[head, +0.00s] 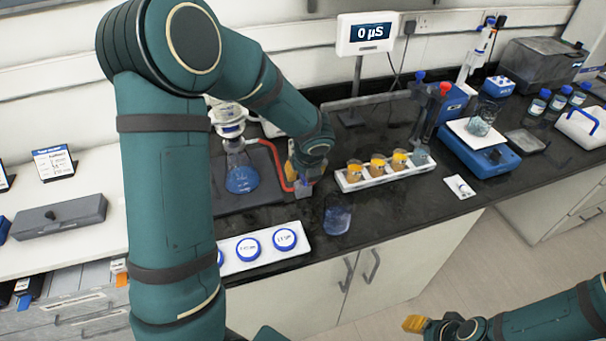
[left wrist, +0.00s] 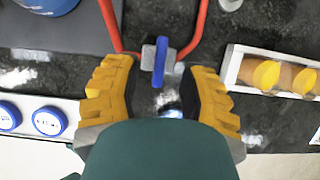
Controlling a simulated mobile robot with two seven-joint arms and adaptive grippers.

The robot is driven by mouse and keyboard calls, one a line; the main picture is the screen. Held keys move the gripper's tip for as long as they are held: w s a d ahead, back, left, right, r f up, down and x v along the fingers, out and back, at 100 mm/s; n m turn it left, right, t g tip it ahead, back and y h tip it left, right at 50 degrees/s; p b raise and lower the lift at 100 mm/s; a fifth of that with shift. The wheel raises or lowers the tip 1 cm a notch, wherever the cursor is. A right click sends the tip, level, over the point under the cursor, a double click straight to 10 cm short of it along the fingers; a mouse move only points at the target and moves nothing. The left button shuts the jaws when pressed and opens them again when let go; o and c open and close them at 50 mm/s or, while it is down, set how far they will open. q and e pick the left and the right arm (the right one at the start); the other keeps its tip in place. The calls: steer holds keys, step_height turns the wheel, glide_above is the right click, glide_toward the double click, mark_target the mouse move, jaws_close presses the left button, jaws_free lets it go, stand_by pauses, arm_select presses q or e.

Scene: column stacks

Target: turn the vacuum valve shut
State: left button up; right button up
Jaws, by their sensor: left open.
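The vacuum valve has a grey body and a blue lever handle (left wrist: 160,62), with red tubing (left wrist: 197,30) joining it from both sides. In the left wrist view the lever points up and down the picture, across the tubing's run at the valve. My left gripper (left wrist: 161,105) is open, its yellow fingers to the left and right of the lever's near end, apart from it. In the head view the red tubing (head: 279,168) runs to the valve, which my left wrist partly hides. My right gripper (head: 415,324) is low at the right, mostly showing one yellow fingertip.
A flask with blue liquid (head: 243,179) stands left of the valve. A glass beaker (head: 337,218) stands near the counter's front edge. A white rack of amber jars (head: 345,185) is to the right, and a white strip with blue-rimmed lids (head: 229,268) is at front left.

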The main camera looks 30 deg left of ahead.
arm_select(q)
steer(key=v, duration=0.9)
steer(key=shift+s+r, duration=0.25)
steer(key=shift+r, duration=0.1)
steer(key=shift+d, duration=0.1)
arm_select(e)
steer(key=shift+s, duration=0.1)
